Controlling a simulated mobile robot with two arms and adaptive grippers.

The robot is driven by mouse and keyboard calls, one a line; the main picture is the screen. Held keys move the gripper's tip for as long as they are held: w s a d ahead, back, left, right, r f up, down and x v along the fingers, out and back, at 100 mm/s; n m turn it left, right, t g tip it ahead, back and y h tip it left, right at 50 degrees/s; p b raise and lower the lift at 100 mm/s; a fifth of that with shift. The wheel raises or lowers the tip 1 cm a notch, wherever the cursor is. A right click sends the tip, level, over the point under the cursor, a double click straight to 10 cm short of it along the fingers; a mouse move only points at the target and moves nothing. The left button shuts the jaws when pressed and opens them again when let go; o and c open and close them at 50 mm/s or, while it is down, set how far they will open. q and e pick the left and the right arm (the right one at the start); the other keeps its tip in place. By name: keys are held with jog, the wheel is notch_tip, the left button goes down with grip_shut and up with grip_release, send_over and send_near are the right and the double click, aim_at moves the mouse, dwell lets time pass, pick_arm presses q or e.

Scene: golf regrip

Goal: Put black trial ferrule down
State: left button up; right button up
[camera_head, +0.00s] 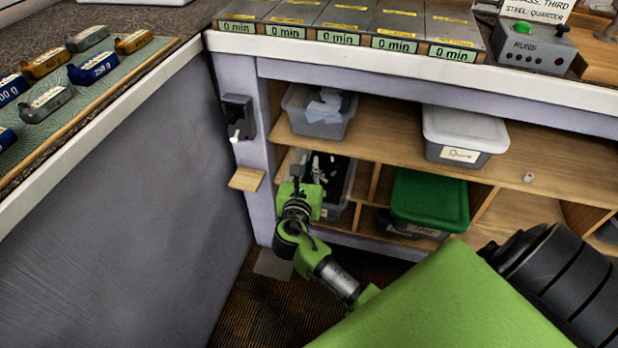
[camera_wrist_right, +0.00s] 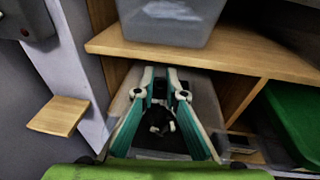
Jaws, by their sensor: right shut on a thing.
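My right gripper (camera_head: 299,170) reaches into the left compartment of the lower shelf, at a clear grey bin (camera_head: 349,192) with dark and white small pieces in it. In the right wrist view its two teal and white fingers (camera_wrist_right: 160,78) are closed in on a small black piece (camera_wrist_right: 159,90), which looks like the black trial ferrule. The fingertips are over the bin, which also shows in that view (camera_wrist_right: 203,103). A black and white piece (camera_wrist_right: 160,122) shows between the finger bases, lower in the view. I cannot tell whether the ferrule touches the bin. My left gripper is not in view.
The wooden shelf (camera_head: 389,143) lies just above my gripper, with an open grey bin (camera_head: 317,113) on it. A green-lidded bin (camera_head: 430,200) stands to the right. A small wooden ledge (camera_head: 246,179) and a dark wall box (camera_head: 238,116) are on the left.

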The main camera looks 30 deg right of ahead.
aim_at(309, 166)
jog(key=w+f, duration=0.1)
jog(key=w+d+f+b, duration=0.1)
jog(key=f, duration=0.1)
jog(key=shift+w+d+f, duration=0.1)
jog(key=shift+w+d, duration=0.05)
jog(key=shift+d, duration=0.05)
jog(key=f, duration=0.1)
jog(key=f+b, duration=0.2)
jog(key=shift+w+d+f, duration=0.25)
jog(key=shift+w+d, duration=0.05)
jog(key=shift+w, duration=0.1)
jog(key=shift+f+b, duration=0.3)
jog(key=shift+b, duration=0.05)
jog(key=shift+f, duration=0.1)
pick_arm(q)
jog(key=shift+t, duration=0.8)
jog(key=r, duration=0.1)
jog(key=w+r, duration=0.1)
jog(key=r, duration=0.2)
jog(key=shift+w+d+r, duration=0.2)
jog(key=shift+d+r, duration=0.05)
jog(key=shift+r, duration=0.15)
